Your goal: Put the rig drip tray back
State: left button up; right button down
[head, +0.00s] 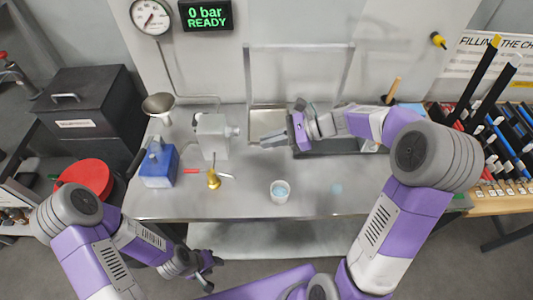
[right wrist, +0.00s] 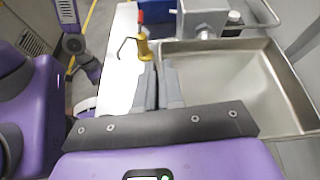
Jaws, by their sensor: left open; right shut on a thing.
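The rig drip tray (head: 268,120) is a shallow grey metal basin at the back of the bench, between the uprights of the rig's frame. My left gripper (head: 210,272) is open and empty, low in front of the bench.
On the bench stand a grey pump block (head: 212,136), a blue container (head: 158,166), a brass fitting (head: 213,180) and a white cup (head: 280,191) with blue liquid. A funnel (head: 158,104) stands behind. A wet-looking spot (head: 336,188) lies right of the cup. The front right bench is clear.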

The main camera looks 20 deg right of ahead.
aim_at(270, 170)
jog(key=shift+w+f+b, duration=0.1)
jog(key=shift+f+b, duration=0.3)
jog(key=shift+f, duration=0.5)
pick_arm(q)
notch_tip(270, 170, down, 5)
jog(key=b, duration=0.3)
jog(key=shift+w, duration=0.1)
pick_arm(e)
notch_tip(270, 170, down, 10)
jog(key=shift+r, duration=0.25)
jog(key=shift+f+b, duration=0.35)
pick_arm(q)
jog(key=shift+f, duration=0.1)
pick_arm(e)
jog(key=c, duration=1.3)
grip_release()
jog(key=shift+o, duration=0.2)
jog(key=shift+r, duration=0.15)
